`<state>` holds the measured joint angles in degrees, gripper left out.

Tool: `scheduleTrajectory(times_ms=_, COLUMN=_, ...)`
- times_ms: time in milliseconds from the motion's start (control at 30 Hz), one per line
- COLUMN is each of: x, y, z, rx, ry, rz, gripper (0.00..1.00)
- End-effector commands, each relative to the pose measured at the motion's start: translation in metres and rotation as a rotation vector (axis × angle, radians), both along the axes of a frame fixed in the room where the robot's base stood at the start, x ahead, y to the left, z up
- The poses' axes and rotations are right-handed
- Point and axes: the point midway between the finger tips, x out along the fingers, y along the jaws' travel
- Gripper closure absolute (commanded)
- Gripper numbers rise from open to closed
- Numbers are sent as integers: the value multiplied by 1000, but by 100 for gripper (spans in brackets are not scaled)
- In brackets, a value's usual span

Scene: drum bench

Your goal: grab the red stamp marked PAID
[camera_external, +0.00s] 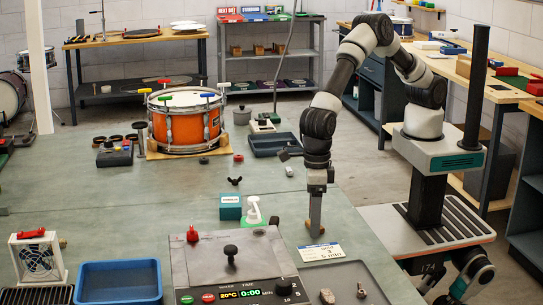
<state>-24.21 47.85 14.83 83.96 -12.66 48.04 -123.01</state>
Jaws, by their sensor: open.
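My gripper (316,222) points straight down over the front right of the bench, beside the grey machine. Its fingers are seen nearly edge-on, and nothing shows between them; it is open. No lettering PAID can be read in this view. Small red things that could be the stamp are a red piece (193,234) on the grey machine's left top and a small red item (238,157) near the drum. Both are left of my gripper and apart from it. I cannot tell which, if either, is the stamp.
A teal box (230,208) and a white-topped green bottle (254,211) stand behind the grey machine (225,262). A white sign (320,252) is by my gripper. A blue bin (119,281) is front left. An orange drum (185,125) stands farther back. The bench's left middle is clear.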

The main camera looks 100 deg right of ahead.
Motion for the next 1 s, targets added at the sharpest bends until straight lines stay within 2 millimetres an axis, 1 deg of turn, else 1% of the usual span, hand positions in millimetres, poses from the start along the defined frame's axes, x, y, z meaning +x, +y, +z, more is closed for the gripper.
scheduleTrajectory(times_ms=100, x=0, y=0, z=1, rx=0, ry=0, rz=0, gripper=29)
scheduleTrajectory(times_ms=133, x=0, y=0, z=1, rx=0, ry=0, rz=0, gripper=31)
scheduleTrajectory(times_ms=367, x=0, y=0, z=1, rx=0, ry=0, rz=-1, gripper=70)
scheduleTrajectory(times_ms=633, x=0, y=0, z=1, rx=1, ry=0, rz=-1, gripper=71)
scheduleTrajectory(times_ms=733, x=1, y=0, z=7, rx=2, ry=-1, rz=-1, gripper=71)
scheduleTrajectory(times_ms=867, x=1, y=0, z=27, rx=3, ry=-3, rz=-2, gripper=71)
scheduleTrajectory(times_ms=1000, x=1, y=0, z=57, rx=3, ry=-3, rz=-2, gripper=71)
